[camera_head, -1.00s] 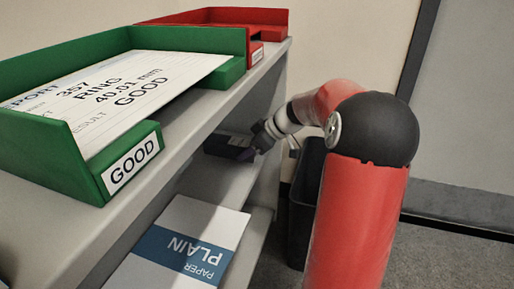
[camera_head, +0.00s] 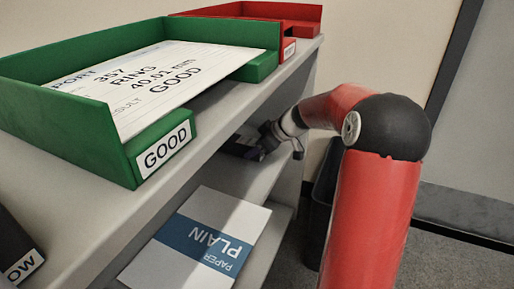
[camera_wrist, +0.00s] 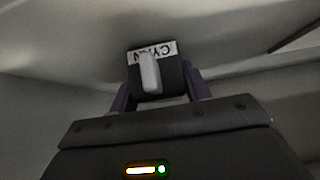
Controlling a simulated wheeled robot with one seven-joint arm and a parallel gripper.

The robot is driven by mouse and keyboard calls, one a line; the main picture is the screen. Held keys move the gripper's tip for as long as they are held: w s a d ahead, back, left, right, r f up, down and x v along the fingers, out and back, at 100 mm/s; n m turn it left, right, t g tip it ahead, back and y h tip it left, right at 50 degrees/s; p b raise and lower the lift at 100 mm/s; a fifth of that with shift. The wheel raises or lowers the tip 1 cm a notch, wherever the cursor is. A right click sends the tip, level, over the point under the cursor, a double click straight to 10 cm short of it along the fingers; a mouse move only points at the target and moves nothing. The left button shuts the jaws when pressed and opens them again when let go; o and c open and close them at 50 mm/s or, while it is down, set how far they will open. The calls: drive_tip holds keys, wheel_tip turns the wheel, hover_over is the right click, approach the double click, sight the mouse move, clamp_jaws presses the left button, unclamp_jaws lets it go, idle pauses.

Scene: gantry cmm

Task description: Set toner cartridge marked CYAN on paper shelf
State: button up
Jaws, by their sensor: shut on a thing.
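The CYAN toner cartridge (camera_wrist: 160,78) is a small dark block with a white label and a pale grey tab in the wrist view; its label reads upside down. My gripper (camera_wrist: 161,94) is shut on it, one finger on each side. In the head view, my gripper (camera_head: 270,145) reaches in under the top shelf, with the dark cartridge (camera_head: 240,148) partly hidden by the top shelf's edge. A shelf surface (camera_head: 256,180) lies below it. A PLAIN PAPER pack (camera_head: 195,235) lies nearer. Contact between cartridge and shelf cannot be told.
A green GOOD tray (camera_head: 150,135) with a printed sheet and a red tray (camera_head: 290,12) stand on the top shelf (camera_head: 235,100). A black item labelled "OW" (camera_head: 20,260) shows at the left edge. A dark bin (camera_head: 318,205) stands right of the shelves.

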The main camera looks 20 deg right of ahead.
drive_tip(key=shift+f, duration=0.15)
drive_tip(key=o, duration=1.4)
drive_tip(key=shift+f, duration=0.1)
drive_tip(key=shift+o, duration=0.2)
drive_tip(key=p+v, duration=0.2)
drive_tip(key=v, duration=1.1)
idle(1.5)
idle(0.5)
